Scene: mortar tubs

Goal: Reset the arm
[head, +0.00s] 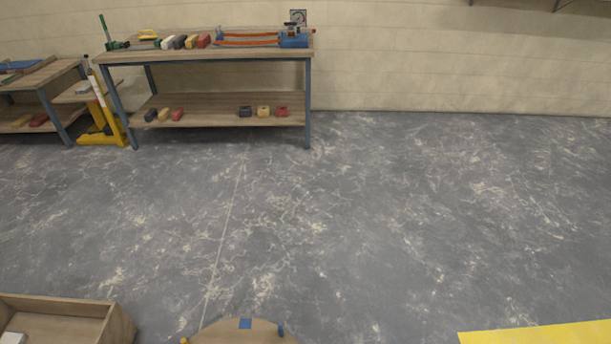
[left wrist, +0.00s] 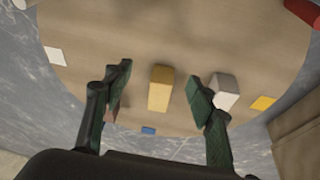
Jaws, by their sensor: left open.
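My left gripper (left wrist: 159,74) is open in the left wrist view, its two dark green fingers spread apart over a round wooden tabletop (left wrist: 95,25). A yellow block (left wrist: 160,90) shows between the fingers, touching neither in the picture. A pale grey-white block (left wrist: 224,92) is beside the right-hand finger and partly hidden by it. A small brownish piece is mostly hidden behind the left-hand finger. The far edge of a round top (head: 225,334) shows at the bottom of the head view. Neither gripper shows in the head view.
White (left wrist: 55,56), blue (left wrist: 148,131) and yellow (left wrist: 263,103) squares lie near the tabletop rim. A red object (left wrist: 303,11) is at the upper right. A wooden box (head: 60,305), yellow surface (head: 540,334) and workbench (head: 205,55) surround open grey floor (head: 350,210).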

